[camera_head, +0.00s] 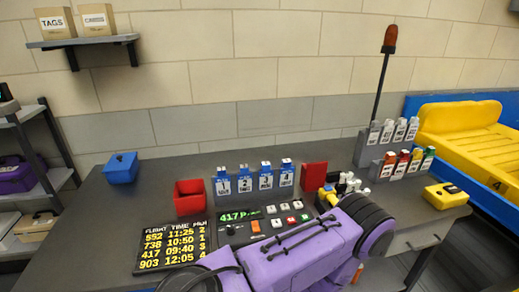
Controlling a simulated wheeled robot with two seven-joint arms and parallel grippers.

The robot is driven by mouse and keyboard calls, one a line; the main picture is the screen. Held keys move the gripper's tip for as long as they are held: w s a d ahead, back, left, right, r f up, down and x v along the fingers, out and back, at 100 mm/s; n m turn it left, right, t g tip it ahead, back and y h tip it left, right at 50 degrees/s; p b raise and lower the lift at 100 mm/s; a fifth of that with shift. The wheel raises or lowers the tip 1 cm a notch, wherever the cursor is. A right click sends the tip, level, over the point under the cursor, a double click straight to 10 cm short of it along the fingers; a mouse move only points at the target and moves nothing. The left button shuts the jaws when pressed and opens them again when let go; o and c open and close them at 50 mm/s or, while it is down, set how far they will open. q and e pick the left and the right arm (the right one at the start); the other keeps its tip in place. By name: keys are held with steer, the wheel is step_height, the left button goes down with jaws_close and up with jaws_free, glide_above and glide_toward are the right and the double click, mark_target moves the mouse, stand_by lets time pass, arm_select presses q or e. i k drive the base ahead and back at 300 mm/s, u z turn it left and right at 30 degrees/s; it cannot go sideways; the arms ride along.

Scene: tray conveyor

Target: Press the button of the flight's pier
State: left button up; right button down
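A black flight board (174,246) lists flights, times and piers. Its rows read 552 11:25 2, 738 10:50 1, 417 09:40 3 and 903 12:05 4. A dark button panel (240,236) stands to its right, with a green-lit display (238,215) that reads 417. Labels on the buttons are too small to read. A purple and black link, apparently of my arm, crosses in front and hides the panel's lower edge. I cannot make out either gripper's fingertips.
On the grey desk (130,215) stand a red bin (188,198), a blue box (121,168), several blue-and-white holders (244,179) and a red block (313,176). A yellow box (446,196) lies at the right. A beacon pole (383,75) rises behind. Clear desk lies at the left.

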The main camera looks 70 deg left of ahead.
mark_target(297, 204)
steer(key=i, duration=0.3)
steer(key=u, duration=2.55)
steer(key=i, duration=0.5)
steer(key=u, duration=0.05)
